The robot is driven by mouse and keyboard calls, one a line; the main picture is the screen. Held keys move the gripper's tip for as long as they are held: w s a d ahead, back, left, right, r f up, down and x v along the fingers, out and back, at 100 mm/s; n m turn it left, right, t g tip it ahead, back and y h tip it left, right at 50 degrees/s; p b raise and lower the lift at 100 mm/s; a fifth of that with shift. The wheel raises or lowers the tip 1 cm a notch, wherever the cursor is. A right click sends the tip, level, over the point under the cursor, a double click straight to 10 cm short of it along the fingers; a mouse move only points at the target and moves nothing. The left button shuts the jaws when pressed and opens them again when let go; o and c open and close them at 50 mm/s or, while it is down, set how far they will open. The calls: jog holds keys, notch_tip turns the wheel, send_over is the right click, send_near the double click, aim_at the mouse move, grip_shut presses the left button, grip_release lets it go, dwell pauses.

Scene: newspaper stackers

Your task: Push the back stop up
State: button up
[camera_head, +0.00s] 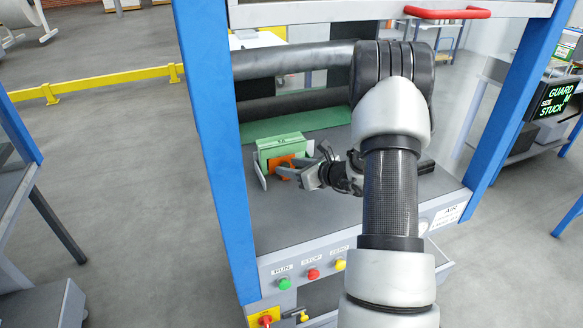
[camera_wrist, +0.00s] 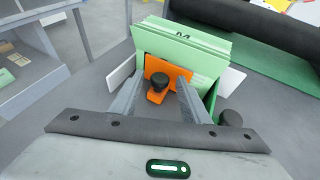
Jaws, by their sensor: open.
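An orange bracket (camera_wrist: 180,72) with a black knob (camera_wrist: 160,81) stands against the near face of the green paper stack (camera_wrist: 185,45); it looks like the back stop. The bracket (camera_head: 283,162) and the green stack (camera_head: 284,145) also show in the head view, on the grey machine bed. My gripper (camera_head: 289,170) is just to the right of the bracket, partly covering it. In the wrist view, my gripper (camera_wrist: 158,92) is open, with one finger on each side of the knob. I cannot tell whether the fingers touch the bracket.
White side plates (camera_wrist: 120,72) flank the stack. A dark roller (camera_head: 290,60) spans the machine above a green belt (camera_head: 310,122). Blue posts (camera_head: 218,150) stand at both sides, and a red handle (camera_head: 447,13) is overhead. Buttons (camera_head: 314,274) line the front panel.

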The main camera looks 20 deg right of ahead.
grip_shut()
jog(key=shift+w+f+b, duration=0.1)
jog(key=shift+w+b, duration=0.2)
jog(key=shift+b, duration=0.35)
grip_release()
jog(key=shift+s, duration=0.1)
jog(key=p+v, duration=0.2)
jog(key=v, duration=1.5)
jog(key=shift+r, duration=0.3)
jog(key=shift+s, duration=0.1)
